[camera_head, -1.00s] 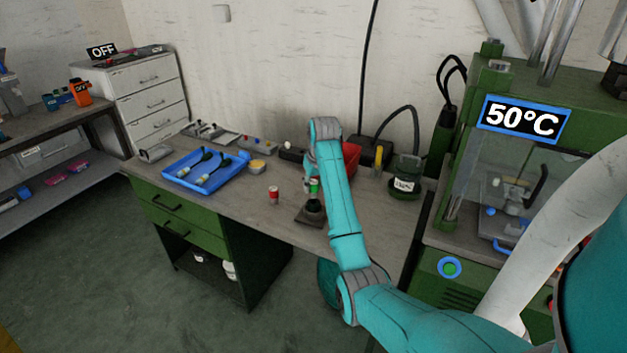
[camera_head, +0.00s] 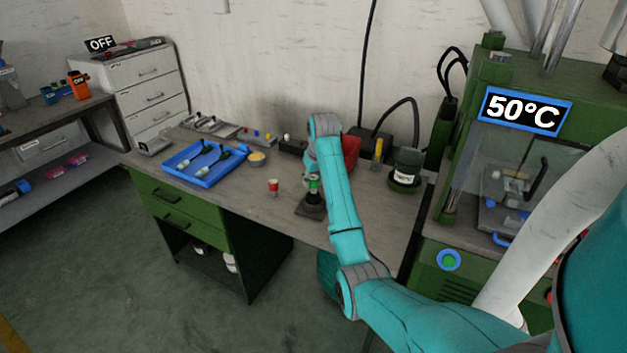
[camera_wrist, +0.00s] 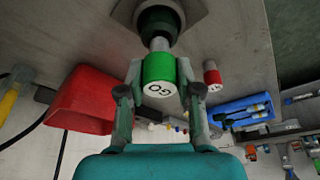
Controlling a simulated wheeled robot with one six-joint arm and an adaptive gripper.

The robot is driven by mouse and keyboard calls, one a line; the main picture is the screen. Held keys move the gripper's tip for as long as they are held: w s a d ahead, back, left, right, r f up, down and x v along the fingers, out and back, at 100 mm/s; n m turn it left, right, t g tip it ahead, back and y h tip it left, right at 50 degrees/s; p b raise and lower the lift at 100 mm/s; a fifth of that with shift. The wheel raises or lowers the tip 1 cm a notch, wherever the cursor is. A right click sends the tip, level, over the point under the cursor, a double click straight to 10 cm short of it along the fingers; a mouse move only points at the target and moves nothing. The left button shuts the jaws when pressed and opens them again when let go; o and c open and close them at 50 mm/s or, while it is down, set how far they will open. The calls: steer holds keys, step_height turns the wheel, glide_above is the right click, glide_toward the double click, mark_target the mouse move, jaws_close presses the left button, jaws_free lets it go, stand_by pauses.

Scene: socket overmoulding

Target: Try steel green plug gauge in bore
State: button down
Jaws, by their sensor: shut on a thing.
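My gripper (camera_wrist: 163,88) is shut on the green plug gauge (camera_wrist: 158,68), marked "GO", in the wrist view. The gauge's steel end (camera_wrist: 159,44) points at a dark round part (camera_wrist: 158,22) on a grey square base (camera_wrist: 188,12). The steel end meets or overlaps the opening of that part; how deep it sits I cannot tell. In the head view the green gauge (camera_head: 314,184) shows below my wrist, over the dark part on its base (camera_head: 309,210). A red and steel gauge (camera_head: 273,187) stands apart on the bench, also in the wrist view (camera_wrist: 212,76).
A blue tray (camera_head: 206,181) with dark-handled tools lies left on the bench (camera_head: 250,205). A red bin (camera_head: 351,151) stands behind my arm. A dark pot (camera_head: 405,172) is at the right. The press with the 50°C sign (camera_head: 522,111) stands further right.

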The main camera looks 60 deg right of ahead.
steer(key=shift+f, duration=0.4)
stand_by(0.8)
steer(key=shift+r, duration=0.55)
stand_by(0.6)
steer(key=shift+f, duration=0.6)
stand_by(2.0)
steer(key=shift+r, duration=0.65)
stand_by(0.3)
steer(key=shift+r, duration=2.4)
